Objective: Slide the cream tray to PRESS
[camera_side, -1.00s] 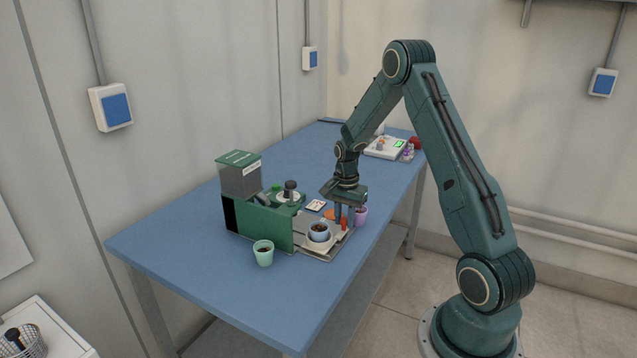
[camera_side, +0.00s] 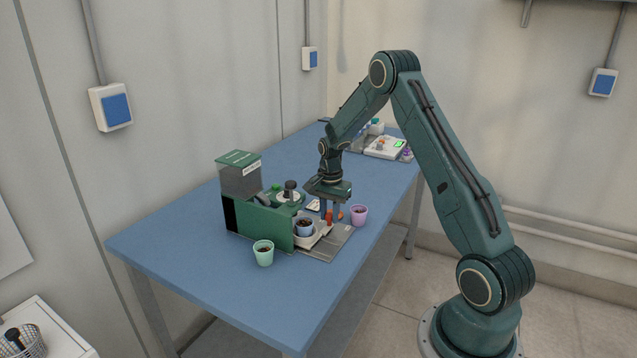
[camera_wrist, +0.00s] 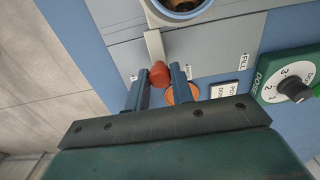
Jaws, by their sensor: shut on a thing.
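The cream tray (camera_side: 321,232) sits on a grey slide plate (camera_side: 336,244) in front of the green machine (camera_side: 262,222). A blue pot (camera_side: 304,224) with dark brown fill stands on it. The tray's cream handle (camera_wrist: 154,46) ends in a red knob (camera_wrist: 159,75). My gripper (camera_side: 330,216) is shut on that knob, with one finger on each side in the wrist view (camera_wrist: 158,82). A FILL label (camera_wrist: 244,64) shows right of the handle in the wrist view. A smaller mark left of the knob is unreadable, and I cannot make out PRESS.
A green DOSE dial (camera_wrist: 291,88) and a small card (camera_wrist: 226,90) lie beside the plate. An orange disc (camera_wrist: 184,93) is near my right finger. A mint pot (camera_side: 263,253) and a purple pot (camera_side: 359,215) stand on the blue table (camera_side: 190,250). A scale (camera_side: 384,147) stands farther back.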

